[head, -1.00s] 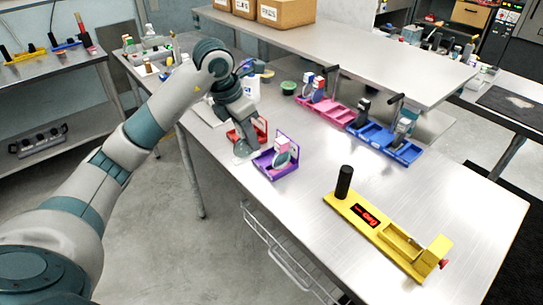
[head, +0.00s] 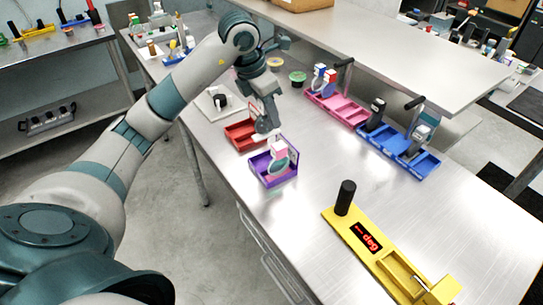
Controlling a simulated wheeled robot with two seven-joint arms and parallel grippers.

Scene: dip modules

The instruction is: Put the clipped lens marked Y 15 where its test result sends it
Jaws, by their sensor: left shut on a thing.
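My left gripper (head: 264,118) is shut on a pale, round, clipped lens (head: 263,126), held low at the right side of the red tray (head: 238,138). I cannot tell whether it touches the tray, and its marking is too small to read. Just in front, the purple tray (head: 262,179) holds a pinkish clip with a pale round lens (head: 279,159). The yellow tester (head: 345,229) stands at the front right, with a black knob and a red-lit display (head: 367,237) whose characters I cannot read surely. My right gripper is out of view.
A pink tray (head: 322,106) and a blue tray (head: 400,164), each with upright items, stand by the raised shelf (head: 430,72). A white plate with a black object (head: 220,101) and a green bowl (head: 298,77) lie behind. The bench between trays and tester is clear.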

